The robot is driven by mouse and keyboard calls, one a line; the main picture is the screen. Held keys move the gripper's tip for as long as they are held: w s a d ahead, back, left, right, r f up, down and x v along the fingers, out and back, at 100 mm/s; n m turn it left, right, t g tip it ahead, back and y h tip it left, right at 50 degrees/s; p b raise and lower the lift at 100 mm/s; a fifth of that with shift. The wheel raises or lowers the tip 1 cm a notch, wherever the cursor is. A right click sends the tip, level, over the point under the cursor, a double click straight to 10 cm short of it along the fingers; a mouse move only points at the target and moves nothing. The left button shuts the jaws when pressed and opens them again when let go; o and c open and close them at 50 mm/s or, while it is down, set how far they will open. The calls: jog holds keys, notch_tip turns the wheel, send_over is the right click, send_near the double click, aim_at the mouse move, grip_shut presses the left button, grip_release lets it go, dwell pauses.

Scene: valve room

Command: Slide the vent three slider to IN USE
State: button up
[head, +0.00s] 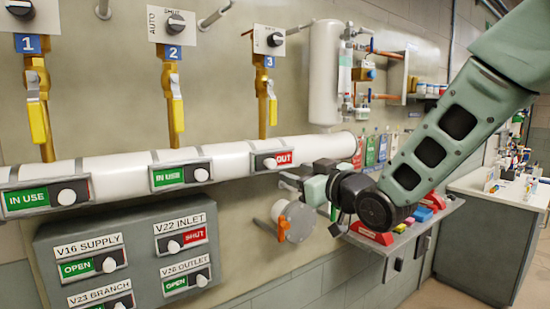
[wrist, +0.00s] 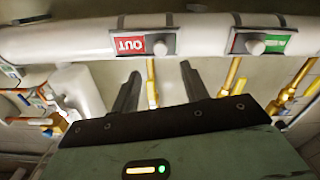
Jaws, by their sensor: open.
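The vent three slider (head: 284,158) is on the white pipe below the yellow valve marked 3. It shows red OUT, with its round white knob (head: 270,163) left of the red. In the wrist view the picture is upside down; the slider's red OUT plate (wrist: 130,46) is at top centre, with the knob (wrist: 160,47) beside it. My gripper (head: 285,181) is just below and right of the slider in the head view. Its two dark fingers (wrist: 159,72) are apart and empty in the wrist view, with the knob beyond the gap between them.
Vent one (head: 35,198) and vent two (head: 178,175) sliders show green IN USE. A grey panel (head: 135,260) with several labelled sliders hangs below the pipe. An orange-handled valve (head: 283,228) sticks out below my gripper. A shelf (head: 405,238) with boxes is at right.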

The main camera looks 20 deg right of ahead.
aim_at(273, 165)
jog(key=p+x, duration=0.3)
jog(key=x, duration=0.6)
jog(key=shift+w+a+f+p, duration=0.1)
jog(key=shift+w+p, duration=0.1)
jog(key=shift+p, duration=0.15)
